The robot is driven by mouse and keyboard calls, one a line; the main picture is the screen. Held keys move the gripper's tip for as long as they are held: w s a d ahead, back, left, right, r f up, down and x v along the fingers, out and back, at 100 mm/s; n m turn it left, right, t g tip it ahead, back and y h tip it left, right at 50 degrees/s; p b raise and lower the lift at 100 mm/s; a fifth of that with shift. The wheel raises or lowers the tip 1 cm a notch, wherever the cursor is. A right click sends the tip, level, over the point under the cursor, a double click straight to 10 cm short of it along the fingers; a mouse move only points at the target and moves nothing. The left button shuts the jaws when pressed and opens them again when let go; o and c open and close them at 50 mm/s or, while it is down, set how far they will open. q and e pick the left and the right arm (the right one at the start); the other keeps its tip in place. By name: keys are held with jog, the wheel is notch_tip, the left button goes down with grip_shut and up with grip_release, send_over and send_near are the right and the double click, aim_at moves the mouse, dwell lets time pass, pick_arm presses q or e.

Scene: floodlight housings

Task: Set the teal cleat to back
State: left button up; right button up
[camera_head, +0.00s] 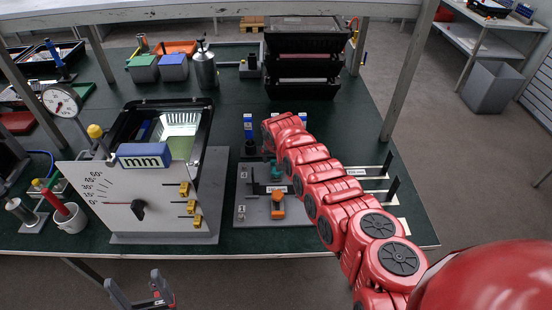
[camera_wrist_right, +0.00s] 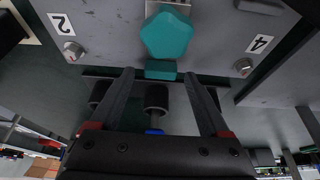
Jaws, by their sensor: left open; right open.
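The teal cleat (camera_wrist_right: 167,37) sits on a grey plate (camera_wrist_right: 105,45) in the right wrist view, between marks 2 and 4. A smaller teal block lies right at its near edge. In the head view the teal cleat (camera_head: 272,168) is partly hidden by dark parts and my right arm. My left gripper (camera_head: 134,283) is open and empty, low in front of the table's front edge.
An orange cleat (camera_head: 277,206) stands on the same plate, nearer the front edge. Black uprights (camera_head: 392,188) stand on the right.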

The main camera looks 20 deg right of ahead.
jog(key=shift+r, duration=0.1)
jog(key=shift+r, duration=0.3)
jog(key=shift+s+r, duration=0.25)
jog(key=b+v, duration=0.1)
jog(key=v, duration=1.5)
jog(key=shift+b, duration=0.35)
jog(key=shift+w+a, duration=0.1)
